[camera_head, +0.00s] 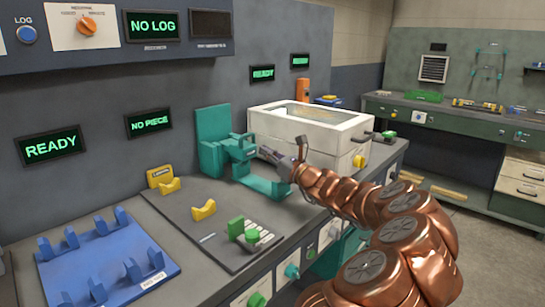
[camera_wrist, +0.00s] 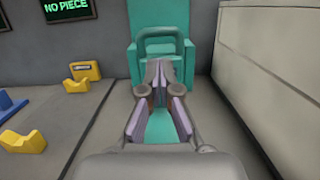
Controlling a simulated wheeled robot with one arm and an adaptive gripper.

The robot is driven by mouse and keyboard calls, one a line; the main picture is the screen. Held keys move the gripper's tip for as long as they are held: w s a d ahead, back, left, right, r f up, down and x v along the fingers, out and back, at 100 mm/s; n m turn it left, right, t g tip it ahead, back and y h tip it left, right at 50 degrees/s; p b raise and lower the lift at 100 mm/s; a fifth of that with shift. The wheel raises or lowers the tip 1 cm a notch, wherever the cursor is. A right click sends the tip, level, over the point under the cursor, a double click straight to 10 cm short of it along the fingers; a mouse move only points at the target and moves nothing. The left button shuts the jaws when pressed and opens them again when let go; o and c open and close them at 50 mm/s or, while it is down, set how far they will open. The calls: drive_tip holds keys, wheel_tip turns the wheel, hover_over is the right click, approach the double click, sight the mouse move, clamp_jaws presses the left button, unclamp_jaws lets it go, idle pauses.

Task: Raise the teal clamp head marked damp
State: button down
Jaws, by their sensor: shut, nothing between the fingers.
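The teal clamp (camera_head: 212,128) stands against the wall panel in the head view, with an upright back, a protruding head (camera_head: 240,150) and a low base (camera_head: 262,186). A small label on the head is too small to read. In the wrist view the clamp's back plate (camera_wrist: 133,62) is straight ahead, and a darker teal loop handle (camera_wrist: 160,46) crosses in front of it. My gripper (camera_head: 268,153) is just right of the head. Its fingers (camera_wrist: 161,72) are shut and empty, with tips just below the handle in the picture. I cannot tell whether they touch it.
A white box machine (camera_head: 308,133) stands close on the right. Yellow cradles (camera_head: 204,210) and a green block (camera_head: 236,227) sit on the grey plate to the left. A blue rack (camera_head: 105,270) lies further left. Wall displays read READY (camera_head: 51,146) and NO PIECE (camera_head: 149,122).

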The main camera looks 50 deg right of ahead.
approach(237, 143)
wheel_tip(237, 143, up, 3)
drive_tip(key=w, duration=0.3)
drive_tip(key=shift+s+d+r, duration=0.1)
drive_tip(key=shift+s+d, duration=0.1)
drive_tip(key=shift+d, duration=0.35)
drive_tip(key=shift+r, duration=0.1)
drive_tip(key=shift+r+p, duration=0.3)
drive_tip(key=shift+p, duration=0.75)
